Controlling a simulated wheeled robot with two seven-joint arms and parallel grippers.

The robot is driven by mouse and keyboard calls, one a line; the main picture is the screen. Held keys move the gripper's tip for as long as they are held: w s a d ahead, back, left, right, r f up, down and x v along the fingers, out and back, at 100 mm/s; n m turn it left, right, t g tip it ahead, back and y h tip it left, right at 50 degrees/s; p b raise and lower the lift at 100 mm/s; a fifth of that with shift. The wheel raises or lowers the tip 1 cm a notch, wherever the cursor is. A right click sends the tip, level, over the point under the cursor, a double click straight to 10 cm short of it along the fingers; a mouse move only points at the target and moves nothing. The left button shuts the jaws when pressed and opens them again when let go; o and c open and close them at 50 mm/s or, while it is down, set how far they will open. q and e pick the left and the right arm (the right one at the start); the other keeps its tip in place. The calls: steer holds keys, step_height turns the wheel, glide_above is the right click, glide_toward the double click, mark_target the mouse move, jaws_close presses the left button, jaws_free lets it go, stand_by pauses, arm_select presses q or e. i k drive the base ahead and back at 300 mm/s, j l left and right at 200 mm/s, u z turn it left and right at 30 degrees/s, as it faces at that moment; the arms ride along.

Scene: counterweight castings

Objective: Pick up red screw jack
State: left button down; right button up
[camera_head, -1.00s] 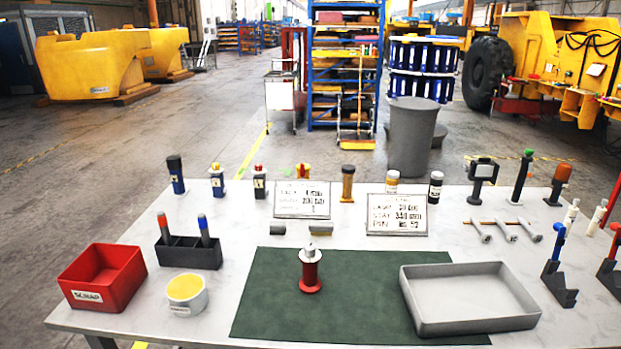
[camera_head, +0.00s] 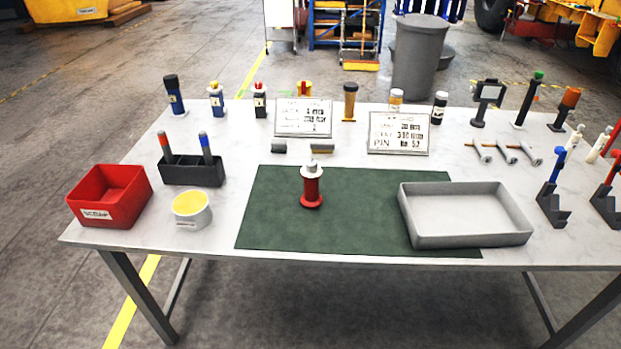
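Neither of my grippers shows in the head view.
The grey tray (camera_head: 468,239) sits on the mat's right side. A red scrap bin (camera_head: 110,195), a yellow-topped round tub (camera_head: 191,209) and a dark marker holder (camera_head: 192,171) are left. Two sign cards (camera_head: 303,117) (camera_head: 399,133) and several upright tools stand behind. The mat around the jack is clear.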

mark_target(310, 199)
steer(key=i+l, duration=0.1)
steer(key=l, duration=0.35)
steer(key=i+l, duration=0.1)
steer(key=l, duration=0.4)
steer(key=i+l+u, duration=0.1)
steer(key=l, duration=0.35)
steer(key=i+l, duration=0.1)
steer(key=l, duration=0.35)
